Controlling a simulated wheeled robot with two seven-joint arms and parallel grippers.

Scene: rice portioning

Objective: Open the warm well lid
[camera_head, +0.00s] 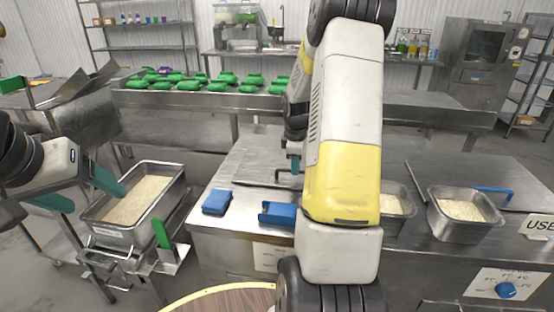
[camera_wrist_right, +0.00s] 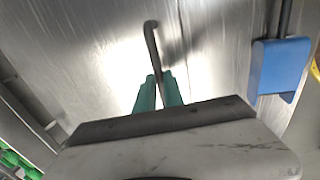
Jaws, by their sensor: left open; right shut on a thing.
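The warm well lid (camera_head: 245,165) looks like a flat steel panel in the counter top, left of my right arm. It lies flat as far as I can see. Its thin bent metal handle (camera_wrist_right: 151,32) shows in the right wrist view. My right gripper (camera_wrist_right: 159,88) is shut on this handle, its two green fingers on either side. In the head view my right gripper (camera_head: 294,164) is partly hidden behind my arm. My left gripper (camera_head: 85,192) is open, its green fingers spread near the rice container (camera_head: 182,187) at the left.
Two steel pans of rice (camera_head: 494,226) sit in the counter at the right. A blue block (camera_head: 216,202) and a blue holder (camera_head: 277,214) are near the front edge. Green items (camera_head: 185,84) line the back counter. A round wooden surface (camera_head: 230,300) is at the bottom.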

